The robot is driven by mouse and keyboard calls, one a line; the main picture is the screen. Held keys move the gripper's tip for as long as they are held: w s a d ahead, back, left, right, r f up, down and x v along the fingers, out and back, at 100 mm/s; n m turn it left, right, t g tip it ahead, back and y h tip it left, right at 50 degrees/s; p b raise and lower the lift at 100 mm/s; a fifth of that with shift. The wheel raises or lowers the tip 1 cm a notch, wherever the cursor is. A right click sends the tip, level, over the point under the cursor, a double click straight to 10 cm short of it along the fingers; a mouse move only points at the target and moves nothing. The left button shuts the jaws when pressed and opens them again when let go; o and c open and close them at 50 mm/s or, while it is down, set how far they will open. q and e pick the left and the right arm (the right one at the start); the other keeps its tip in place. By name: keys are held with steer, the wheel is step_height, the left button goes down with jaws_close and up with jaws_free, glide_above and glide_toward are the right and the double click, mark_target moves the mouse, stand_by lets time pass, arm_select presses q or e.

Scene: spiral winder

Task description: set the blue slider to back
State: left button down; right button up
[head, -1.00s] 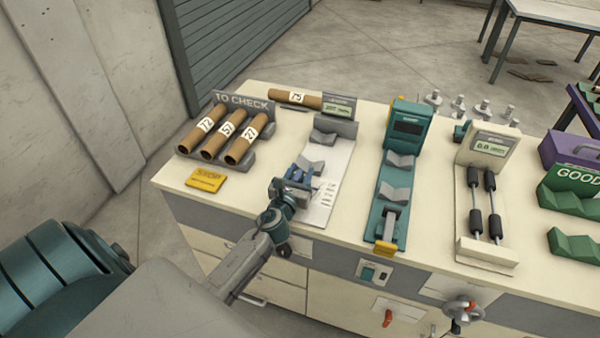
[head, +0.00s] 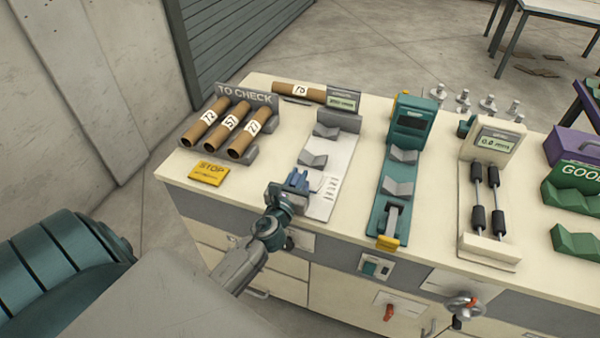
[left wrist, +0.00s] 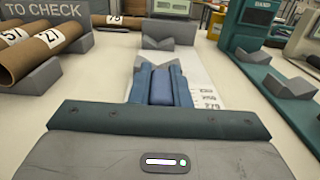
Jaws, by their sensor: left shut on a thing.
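The blue slider (left wrist: 161,88) is at the near end of the white gauge plate (head: 315,205), on the front left of the bench. In the left wrist view it sits between the two blue-grey fingers of my left gripper (left wrist: 160,78), which are shut on it. In the head view my left gripper (head: 296,181) reaches in over the bench's front edge and mostly hides the slider. Two grey V-blocks stand on the plate beyond it, the nearer one (head: 312,160) just past the fingers. My right gripper is not in view.
A rack of several numbered cardboard tubes (head: 228,128) and a yellow STOP card (head: 208,173) are to the left. A loose tube (head: 298,92) lies behind. A teal gauge (head: 404,170) and a white roller gauge (head: 489,200) stand to the right.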

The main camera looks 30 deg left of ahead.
arm_select(q)
steer(key=shift+f, duration=0.15)
steer(key=c, duration=1.4)
jaws_free()
steer(key=shift+s, duration=0.1)
steer(key=shift+o, duration=0.2)
steer(key=shift+s, duration=0.1)
steer(key=shift+s+d, duration=0.15)
steer(key=shift+s, duration=0.15)
steer(key=b+v, duration=0.2)
steer(key=v, duration=0.8)
steer(key=shift+b, duration=0.4)
